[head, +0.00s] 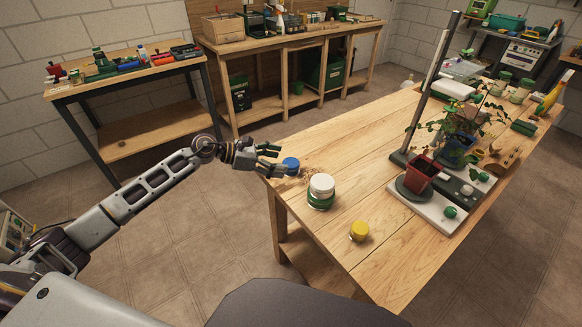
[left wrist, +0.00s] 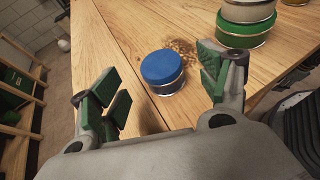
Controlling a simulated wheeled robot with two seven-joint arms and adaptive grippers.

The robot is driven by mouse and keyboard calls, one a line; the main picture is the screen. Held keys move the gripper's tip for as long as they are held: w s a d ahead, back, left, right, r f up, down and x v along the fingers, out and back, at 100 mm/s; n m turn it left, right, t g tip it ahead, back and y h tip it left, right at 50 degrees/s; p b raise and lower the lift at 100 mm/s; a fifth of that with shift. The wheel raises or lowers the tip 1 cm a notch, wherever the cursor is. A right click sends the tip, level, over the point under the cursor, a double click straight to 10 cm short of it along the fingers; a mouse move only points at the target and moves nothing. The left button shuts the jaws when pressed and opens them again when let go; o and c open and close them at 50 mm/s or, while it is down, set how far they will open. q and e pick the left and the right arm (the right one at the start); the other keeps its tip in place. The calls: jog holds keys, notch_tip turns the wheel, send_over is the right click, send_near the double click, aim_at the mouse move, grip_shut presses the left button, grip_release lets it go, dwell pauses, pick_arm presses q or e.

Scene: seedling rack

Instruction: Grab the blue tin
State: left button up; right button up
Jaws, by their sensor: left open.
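The blue tin (head: 291,166) stands upright near the left edge of the wooden table, short and round with a blue lid. In the left wrist view the blue tin (left wrist: 162,71) sits ahead of my left gripper, roughly between the lines of its two fingers. My left gripper (head: 268,159) is open and empty, just left of the tin at the table's edge. In the left wrist view my left gripper (left wrist: 160,85) shows its green finger pads spread wide, apart from the tin. My right gripper is not in view.
Brown crumbs lie beside the tin. The table's front middle is clear.

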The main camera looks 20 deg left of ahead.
aim_at(287, 163)
pick_arm(q)
jog(key=shift+x, duration=2.6)
jog(key=shift+a+f, duration=0.1)
jog(key=c, duration=1.1)
